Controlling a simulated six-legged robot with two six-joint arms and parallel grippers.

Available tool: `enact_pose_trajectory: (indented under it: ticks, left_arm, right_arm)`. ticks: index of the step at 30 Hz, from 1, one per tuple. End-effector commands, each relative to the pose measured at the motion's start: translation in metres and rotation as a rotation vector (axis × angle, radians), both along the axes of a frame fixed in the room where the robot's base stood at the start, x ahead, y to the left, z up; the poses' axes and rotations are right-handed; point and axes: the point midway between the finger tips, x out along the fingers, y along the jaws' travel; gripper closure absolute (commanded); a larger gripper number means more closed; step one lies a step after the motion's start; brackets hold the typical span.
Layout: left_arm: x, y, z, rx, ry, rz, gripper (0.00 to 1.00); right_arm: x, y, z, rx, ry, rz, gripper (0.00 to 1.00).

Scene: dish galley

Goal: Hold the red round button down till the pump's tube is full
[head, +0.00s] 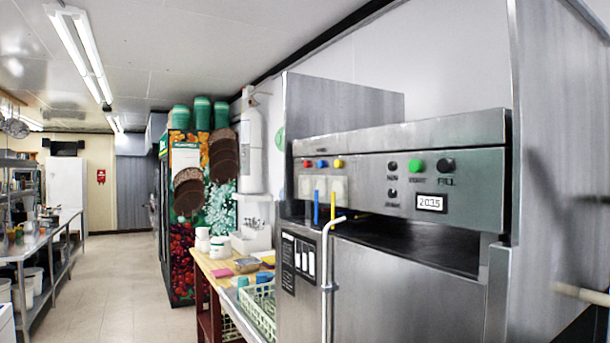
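A small red round button (308,163) sits at the left end of the steel machine's front panel (365,180). A blue button (322,163) and a yellow button (338,163) are beside it. Below them are pale pump blocks (307,186). A blue tube (316,207) and a yellow tube (333,206) hang there. I cannot make out a red-filled tube or its level. Neither of my grippers is in view, and nothing is seen touching the buttons.
The panel also has a green button (416,166), black knobs (446,165) and a display (431,203). A pale bent pipe (326,265) stands before the machine. A wooden counter (213,268) with a dish rack (259,305) is left of it. The floor (120,285) is open.

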Motion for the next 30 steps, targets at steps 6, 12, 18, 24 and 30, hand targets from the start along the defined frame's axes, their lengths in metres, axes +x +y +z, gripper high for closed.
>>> enact_pose_trajectory:
  ticks: [6, 12, 18, 24, 30]
  left_arm:
    - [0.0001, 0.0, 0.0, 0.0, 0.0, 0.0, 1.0]
    - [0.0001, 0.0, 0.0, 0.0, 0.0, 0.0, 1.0]
    - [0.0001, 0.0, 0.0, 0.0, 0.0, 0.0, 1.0]
    - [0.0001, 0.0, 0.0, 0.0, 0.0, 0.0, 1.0]
    - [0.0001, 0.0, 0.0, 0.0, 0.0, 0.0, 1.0]
  right_arm:
    - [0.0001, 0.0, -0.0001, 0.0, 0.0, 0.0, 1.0]
    - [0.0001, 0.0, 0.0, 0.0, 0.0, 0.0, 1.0]
    - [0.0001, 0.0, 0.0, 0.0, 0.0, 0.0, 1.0]
    - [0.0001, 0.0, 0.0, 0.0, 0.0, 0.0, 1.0]
    - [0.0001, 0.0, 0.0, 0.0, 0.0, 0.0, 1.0]
